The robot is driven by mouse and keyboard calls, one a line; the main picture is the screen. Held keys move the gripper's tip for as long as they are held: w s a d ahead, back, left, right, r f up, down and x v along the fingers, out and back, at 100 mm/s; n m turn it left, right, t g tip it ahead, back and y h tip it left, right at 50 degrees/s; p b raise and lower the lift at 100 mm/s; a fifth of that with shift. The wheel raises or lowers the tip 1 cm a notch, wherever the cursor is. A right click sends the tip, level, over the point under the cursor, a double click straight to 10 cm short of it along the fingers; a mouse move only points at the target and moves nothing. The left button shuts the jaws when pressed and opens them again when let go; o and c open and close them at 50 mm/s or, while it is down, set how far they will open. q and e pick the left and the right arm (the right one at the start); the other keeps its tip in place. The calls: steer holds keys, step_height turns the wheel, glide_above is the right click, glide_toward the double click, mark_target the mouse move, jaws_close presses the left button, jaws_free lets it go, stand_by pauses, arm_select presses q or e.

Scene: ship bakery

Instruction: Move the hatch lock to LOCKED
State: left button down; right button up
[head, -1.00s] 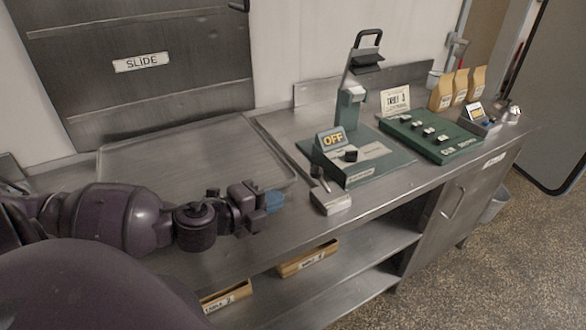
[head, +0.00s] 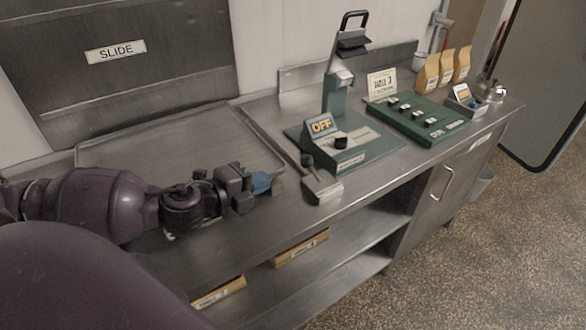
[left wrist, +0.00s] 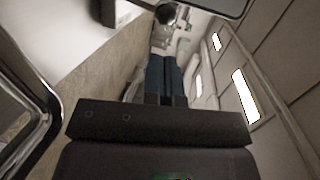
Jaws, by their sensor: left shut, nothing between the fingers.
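The grey hatch panel (head: 170,75) with a SLIDE label (head: 115,52) fills the upper left of the head view. No part marked LOCKED is readable, so I cannot tell which part is the hatch lock. A small metal block with a dark upright lever (head: 320,183) stands near the counter's front edge. My left gripper (head: 262,183) is to the left of that block, apart from it, over the counter. Its blue fingers are shut and empty, and they also show in the left wrist view (left wrist: 165,75). My right gripper is out of view.
A shallow tray (head: 255,135) lies below the hatch. A green press stand (head: 355,158) with an OFF sign is right of the lever block. Beyond it are a green switch board (head: 415,120) and several tan bags (head: 428,75). The counter front edge (head: 380,182) runs close by.

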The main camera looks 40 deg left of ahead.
arm_select(q)
steer(key=w, duration=0.2)
glide_toward(313, 170)
steer(key=shift+w+r, duration=0.5)
steer(key=shift+w, duration=1.5)
steer(key=shift+d, duration=0.15)
